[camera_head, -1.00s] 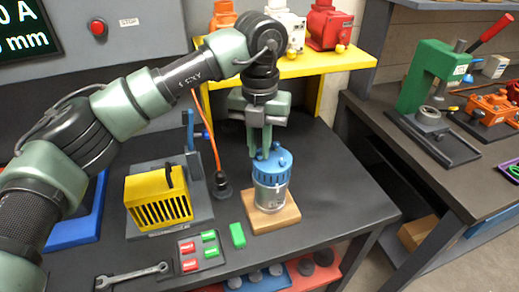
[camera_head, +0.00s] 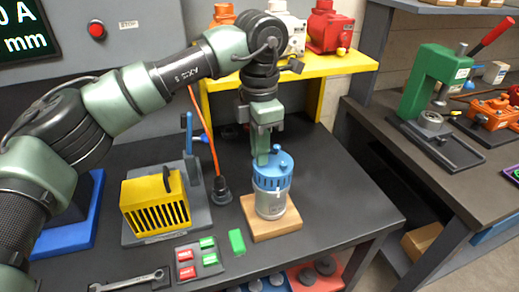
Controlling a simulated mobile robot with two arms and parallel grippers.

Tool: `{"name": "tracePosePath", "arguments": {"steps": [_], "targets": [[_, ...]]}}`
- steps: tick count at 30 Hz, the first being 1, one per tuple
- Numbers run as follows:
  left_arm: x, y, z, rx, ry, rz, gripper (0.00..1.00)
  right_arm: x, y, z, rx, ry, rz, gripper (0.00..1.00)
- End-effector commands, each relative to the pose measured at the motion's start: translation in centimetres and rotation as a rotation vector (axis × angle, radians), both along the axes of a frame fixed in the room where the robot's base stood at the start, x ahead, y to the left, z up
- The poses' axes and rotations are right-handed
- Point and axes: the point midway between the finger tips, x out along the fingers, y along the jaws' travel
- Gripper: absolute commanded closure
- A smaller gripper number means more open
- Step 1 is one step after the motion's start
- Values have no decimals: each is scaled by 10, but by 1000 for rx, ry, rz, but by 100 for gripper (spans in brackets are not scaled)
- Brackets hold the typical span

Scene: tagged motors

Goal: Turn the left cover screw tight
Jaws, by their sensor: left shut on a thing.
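A motor with a grey body (camera_head: 270,203) and a blue cover (camera_head: 270,178) stands upright on a wooden block (camera_head: 258,226) on the dark bench. A blue knob shows on the cover's right side. My left gripper (camera_head: 262,157) points down over the left part of the cover. Its fingers are shut on the left cover screw, which they hide. How far the screw sits in the cover cannot be seen. My right gripper is not in view.
A yellow slotted box (camera_head: 154,203) stands left of the motor, near an orange cable. A tray with red and green tags (camera_head: 199,258), a loose green tag (camera_head: 237,242) and a wrench (camera_head: 128,281) lie in front. A yellow shelf (camera_head: 330,63) holds several motors behind.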

Motion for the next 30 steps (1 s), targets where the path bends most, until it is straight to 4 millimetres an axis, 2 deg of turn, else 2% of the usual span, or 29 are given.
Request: {"name": "tracePosePath", "arguments": {"steps": [30], "targets": [[3, 0, 7, -7, -14, -961, 100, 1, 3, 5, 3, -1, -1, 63]]}}
